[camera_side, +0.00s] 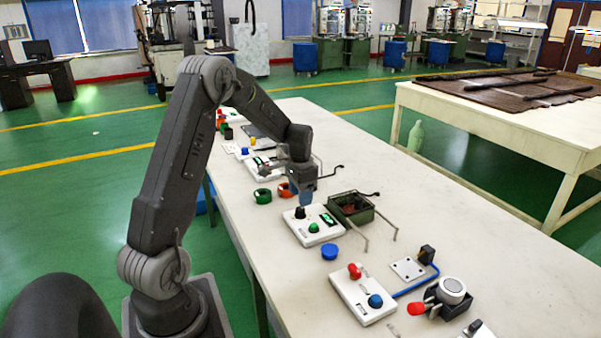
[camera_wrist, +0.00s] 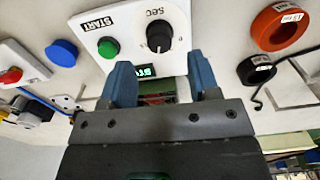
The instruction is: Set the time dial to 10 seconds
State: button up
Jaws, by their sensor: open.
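The time dial is a black knob with a white pointer line (camera_wrist: 160,36), beside an upside-down "Sec" label in the wrist view. It sits on a white control box (camera_side: 303,232) with a green START button (camera_wrist: 108,47) and a small lit green display (camera_wrist: 146,70), whose digits I cannot read. In the side view the dial (camera_side: 300,212) is just below my gripper (camera_side: 303,196). My gripper's blue fingers (camera_wrist: 160,75) are open and empty in the wrist view. The dial appears between and beyond the fingertips, with no visible contact.
A dark green open box (camera_side: 363,215) with thin rods stands right of the control box. A blue cap (camera_side: 329,252) and another white box with red and blue buttons (camera_side: 345,300) lie nearer. Orange (camera_wrist: 280,25) and black (camera_wrist: 257,70) rings lie on the table.

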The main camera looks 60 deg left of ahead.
notch_tip(320, 180, up, 9)
jog(key=shift+f, duration=0.2)
